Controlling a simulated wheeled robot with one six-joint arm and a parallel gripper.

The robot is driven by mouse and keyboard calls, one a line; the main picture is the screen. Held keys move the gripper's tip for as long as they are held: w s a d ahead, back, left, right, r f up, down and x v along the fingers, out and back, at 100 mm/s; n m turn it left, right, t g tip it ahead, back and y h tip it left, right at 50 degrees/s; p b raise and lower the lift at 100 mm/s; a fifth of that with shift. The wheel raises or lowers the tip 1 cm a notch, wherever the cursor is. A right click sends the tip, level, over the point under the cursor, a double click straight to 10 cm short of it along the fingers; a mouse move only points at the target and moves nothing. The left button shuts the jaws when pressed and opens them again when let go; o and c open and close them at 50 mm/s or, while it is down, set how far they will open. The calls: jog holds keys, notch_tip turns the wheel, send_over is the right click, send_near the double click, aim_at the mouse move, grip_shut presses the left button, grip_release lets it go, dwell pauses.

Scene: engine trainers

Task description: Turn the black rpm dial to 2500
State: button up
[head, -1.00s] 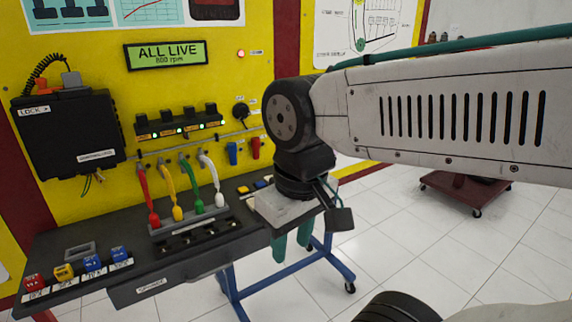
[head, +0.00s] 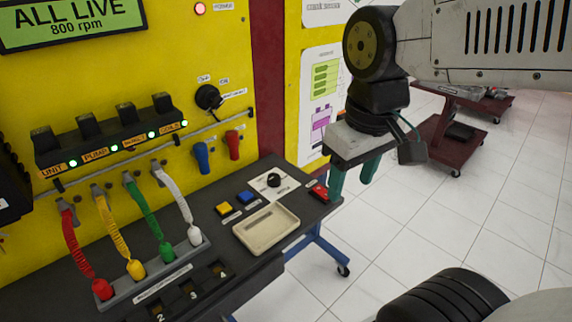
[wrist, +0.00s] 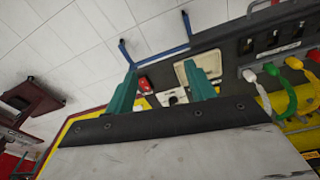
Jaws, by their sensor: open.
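A small black dial (head: 273,180) sits on a white plate on the dark bench top, near its right end; the plate's lettering is too small to read. It shows partly in the wrist view (wrist: 173,100), between my fingers in the picture. My gripper (head: 353,178) is open and empty, its two green fingers pointing down, to the right of the dial and apart from it. The fingers also show in the wrist view (wrist: 160,75). The green display (head: 72,20) reads ALL LIVE, 800 rpm.
Beside the dial are a red switch (head: 318,192), a blue button (head: 245,197), a yellow button (head: 224,209) and a beige tray (head: 266,228). A black round knob (head: 207,97) is on the yellow panel. Coloured cables (head: 112,236) stand left.

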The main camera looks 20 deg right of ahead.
jog(key=w+a+f+n, duration=0.15)
jog(key=w+n, duration=0.45)
jog(key=w, duration=0.9)
jog(key=n+g, duration=0.1)
jog(key=n, duration=0.4)
send_over(274, 177)
notch_tip(274, 177, down, 7)
jog(key=shift+s+f, duration=0.1)
jog(key=shift+f, duration=0.3)
jog(key=f, duration=0.7)
jog(key=shift+w+f, duration=0.2)
jog(key=shift+f, duration=0.1)
jog(key=c, duration=1)
